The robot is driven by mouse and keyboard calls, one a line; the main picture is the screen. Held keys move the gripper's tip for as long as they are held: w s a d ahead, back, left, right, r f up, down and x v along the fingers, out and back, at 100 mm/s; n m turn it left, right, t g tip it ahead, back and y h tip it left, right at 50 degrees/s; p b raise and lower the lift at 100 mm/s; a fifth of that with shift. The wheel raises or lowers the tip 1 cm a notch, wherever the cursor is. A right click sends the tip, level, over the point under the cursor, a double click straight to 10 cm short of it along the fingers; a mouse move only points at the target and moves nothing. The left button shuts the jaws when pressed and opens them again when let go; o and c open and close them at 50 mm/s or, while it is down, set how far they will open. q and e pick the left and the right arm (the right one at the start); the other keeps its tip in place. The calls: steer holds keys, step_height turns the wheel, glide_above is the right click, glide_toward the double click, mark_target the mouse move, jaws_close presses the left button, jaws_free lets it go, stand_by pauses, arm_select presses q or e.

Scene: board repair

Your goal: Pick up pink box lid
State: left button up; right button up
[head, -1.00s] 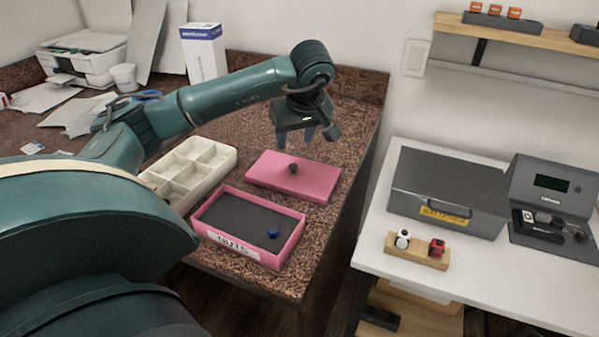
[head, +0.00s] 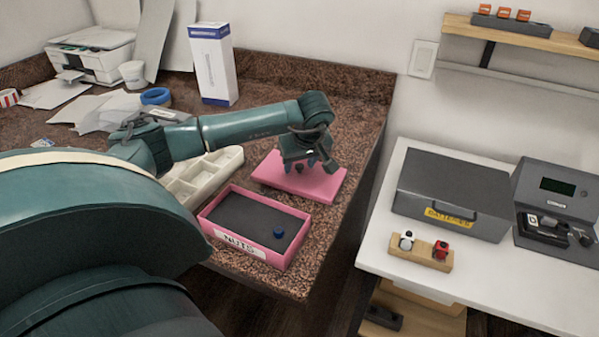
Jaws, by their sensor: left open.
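The pink box lid (head: 318,183) lies flat on the brown speckled counter, behind the pink box. Its small dark knob (head: 299,168) is partly hidden by my gripper. My left gripper (head: 306,163) is open, pointing down just over the lid, with its fingers close around or beside the knob; I cannot tell whether they touch it. The open pink box (head: 293,250), labelled NUTS, holds dark foam and a small blue nut (head: 279,232). My right gripper is not in view.
A white compartment tray (head: 228,160) stands left of the box, partly behind my arm. A tall white carton (head: 212,65) stands at the back. The counter ends right of the lid; a white table (head: 376,241) with a grey BATTERIES case (head: 452,188) stands beyond.

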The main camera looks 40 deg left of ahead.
arm_select(q)
steer(key=shift+c, duration=0.5)
jaws_close()
steer(key=shift+r, duration=0.1)
